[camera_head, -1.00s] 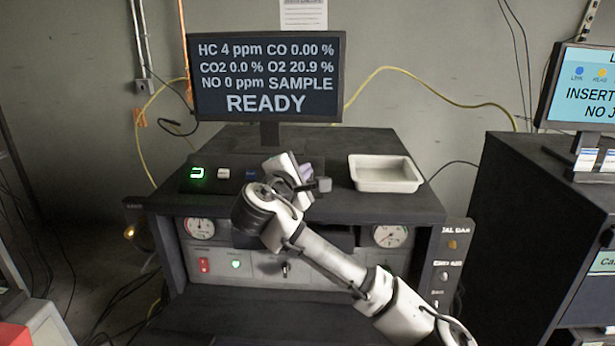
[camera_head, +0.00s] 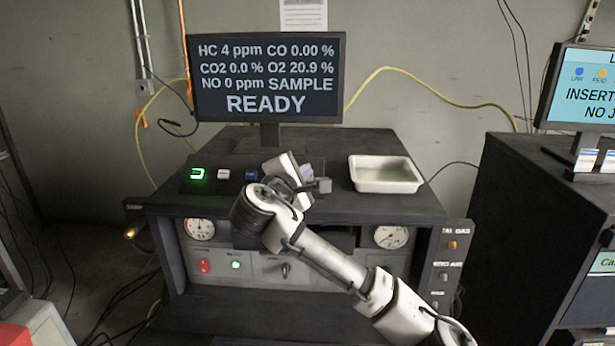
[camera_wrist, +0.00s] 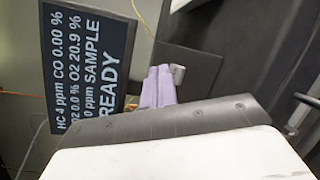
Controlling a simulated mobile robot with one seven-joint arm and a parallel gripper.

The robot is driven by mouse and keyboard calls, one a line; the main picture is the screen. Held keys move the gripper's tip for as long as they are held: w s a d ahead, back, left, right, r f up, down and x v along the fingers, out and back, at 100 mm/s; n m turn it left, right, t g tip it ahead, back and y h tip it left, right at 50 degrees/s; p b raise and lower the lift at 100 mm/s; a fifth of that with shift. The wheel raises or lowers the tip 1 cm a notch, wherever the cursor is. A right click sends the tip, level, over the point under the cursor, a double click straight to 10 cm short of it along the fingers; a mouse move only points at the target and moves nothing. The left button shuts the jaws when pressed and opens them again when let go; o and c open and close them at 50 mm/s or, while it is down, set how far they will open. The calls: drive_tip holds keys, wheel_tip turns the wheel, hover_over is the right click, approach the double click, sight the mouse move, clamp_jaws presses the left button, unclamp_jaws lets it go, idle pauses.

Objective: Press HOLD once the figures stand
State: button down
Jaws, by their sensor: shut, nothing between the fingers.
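The analyzer screen (camera_head: 266,77) reads HC 4 ppm, CO 0.00 %, CO2 0.0 %, O2 20.9 %, NO 0 ppm, SAMPLE and READY; it also shows in the wrist view (camera_wrist: 86,60). Below it, a row of buttons sits on the dark console: a green-lit button (camera_head: 197,173), a white button (camera_head: 223,174) and a blue button (camera_head: 251,175). Their labels are too small to read. My gripper (camera_head: 306,172) is shut and empty over the console, right of the blue button, and hides what lies behind it. In the wrist view its purple fingers (camera_wrist: 158,87) are together, beside a small light-grey piece.
A white tray (camera_head: 386,174) stands on the console right of my gripper. The front panel below has two gauges, a red switch (camera_head: 204,266) and a green light. A second dark cabinet (camera_head: 530,230) with another screen (camera_head: 580,90) stands at the right.

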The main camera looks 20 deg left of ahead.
idle(0.7)
drive_tip(key=shift+w+a+f, duration=0.1)
drive_tip(key=shift+w+f, duration=0.15)
drive_tip(key=shift+f, duration=0.1)
drive_tip(key=shift+w+f+b, duration=0.25)
drive_tip(key=shift+b, duration=0.25)
idle(0.4)
idle(0.4)
drive_tip(key=shift+s+r+p, duration=0.35)
drive_tip(key=shift+s+r, duration=0.15)
drive_tip(key=shift+r, duration=0.1)
drive_tip(key=s+r+p, duration=0.1)
drive_tip(key=r, duration=0.1)
drive_tip(key=s+d+r+p, duration=0.1)
drive_tip(key=s, duration=0.1)
drive_tip(key=shift+r, duration=0.4)
idle(0.7)
